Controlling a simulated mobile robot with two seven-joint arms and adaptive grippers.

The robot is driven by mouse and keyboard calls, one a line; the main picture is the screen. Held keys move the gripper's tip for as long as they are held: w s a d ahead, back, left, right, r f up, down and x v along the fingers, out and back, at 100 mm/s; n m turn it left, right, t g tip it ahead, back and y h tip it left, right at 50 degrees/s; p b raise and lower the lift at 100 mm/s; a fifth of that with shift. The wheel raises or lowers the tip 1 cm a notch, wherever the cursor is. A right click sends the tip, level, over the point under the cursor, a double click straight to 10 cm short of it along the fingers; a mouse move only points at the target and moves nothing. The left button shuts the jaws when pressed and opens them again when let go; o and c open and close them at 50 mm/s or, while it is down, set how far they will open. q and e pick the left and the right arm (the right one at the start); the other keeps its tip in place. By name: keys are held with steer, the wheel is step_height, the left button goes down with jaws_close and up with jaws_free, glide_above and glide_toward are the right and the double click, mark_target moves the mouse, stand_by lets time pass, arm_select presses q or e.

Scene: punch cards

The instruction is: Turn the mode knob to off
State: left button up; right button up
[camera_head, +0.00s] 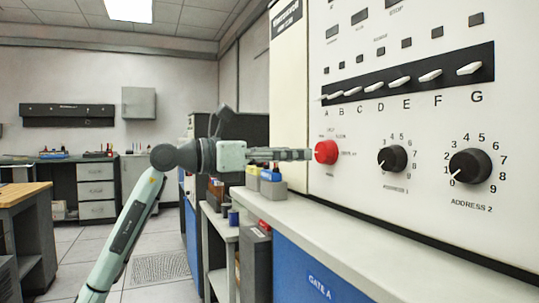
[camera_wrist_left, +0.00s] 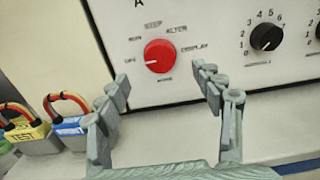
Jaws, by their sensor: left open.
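The red round mode knob (camera_head: 326,152) is on the light panel, below the row of lettered switches. In the left wrist view the knob (camera_wrist_left: 159,56) has a white mark on its left side, pointing toward a label that looks like OFF. Other labels around it read RUN, STEP, ALTER, DISPLAY and MODE. My left gripper (camera_head: 308,154) is open and points at the knob. In the left wrist view its fingers (camera_wrist_left: 163,80) are spread, with the knob ahead of the gap, and nothing is between them. My right gripper is not in view.
Two black address knobs (camera_head: 392,158) (camera_head: 470,167) are to the right of the red knob. The panel face around the red knob is clear.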

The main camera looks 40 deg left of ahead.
arm_select(q)
steer(key=v, duration=0.5)
stand_by(0.5)
